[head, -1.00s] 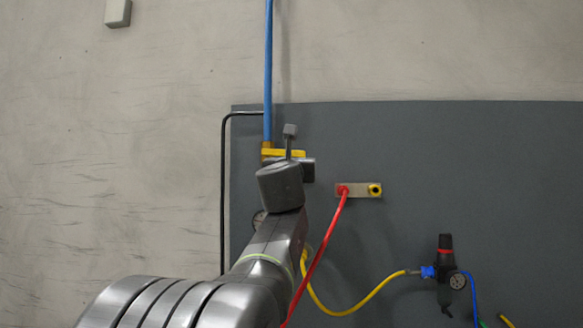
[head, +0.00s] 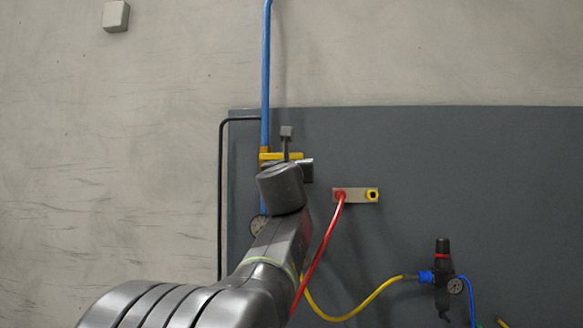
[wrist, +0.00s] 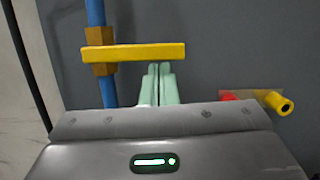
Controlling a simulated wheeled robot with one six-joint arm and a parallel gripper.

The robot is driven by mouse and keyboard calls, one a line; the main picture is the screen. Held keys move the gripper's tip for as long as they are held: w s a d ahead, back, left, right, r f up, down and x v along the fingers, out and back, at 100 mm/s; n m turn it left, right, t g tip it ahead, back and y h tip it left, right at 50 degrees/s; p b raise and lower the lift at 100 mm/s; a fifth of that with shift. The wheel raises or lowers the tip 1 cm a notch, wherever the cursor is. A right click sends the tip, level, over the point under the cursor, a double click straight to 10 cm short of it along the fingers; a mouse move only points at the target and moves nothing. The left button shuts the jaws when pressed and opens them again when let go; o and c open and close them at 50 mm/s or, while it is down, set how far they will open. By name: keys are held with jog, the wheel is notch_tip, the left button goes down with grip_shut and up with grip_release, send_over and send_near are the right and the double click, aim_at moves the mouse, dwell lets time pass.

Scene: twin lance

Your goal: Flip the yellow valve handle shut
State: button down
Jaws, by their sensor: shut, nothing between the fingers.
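The yellow valve handle (wrist: 135,52) lies level, crosswise to the upright blue pipe (wrist: 96,14), and reaches right from the brass valve body (wrist: 101,70). In the head view the handle (head: 281,156) shows just above my wrist, and part of the valve is hidden behind my arm. My gripper (wrist: 161,68) is shut and empty. In the wrist view its pale green fingertips are just below the right half of the handle; I cannot tell whether they touch it.
A plate with a red hose fitting and a yellow port (head: 372,195) is to the right of the valve. A red hose (head: 322,250) and a yellow hose (head: 362,304) hang near my arm. A regulator (head: 442,265) with a gauge is at lower right. A black tube (head: 220,200) runs down at left.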

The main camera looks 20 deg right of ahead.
jog(key=s+a+f+b, duration=0.3)
jog(key=s+f+b, duration=0.2)
jog(key=s, duration=0.4)
jog(key=shift+a+f+b, duration=0.35)
jog(key=shift+f, duration=0.4)
jog(key=shift+w, duration=0.15)
jog(key=r+p+x, duration=0.1)
jog(key=p+x, duration=0.3)
jog(key=x, duration=0.6)
jog(key=shift+w+a+f+m+g+h+p, duration=0.4)
jog(key=shift+a+m, duration=0.3)
jog(key=shift+m, duration=1.25)
jog(key=shift+w+a+f+m+g+h+p, duration=0.15)
jog(key=shift+a+m+g+h+p, duration=0.4)
jog(key=shift+m, duration=1.45)
jog(key=shift+w+a+f+m+g+h+p, duration=0.25)
jog(key=shift+a+m+h+p, duration=0.45)
jog(key=shift+m, duration=1.25)
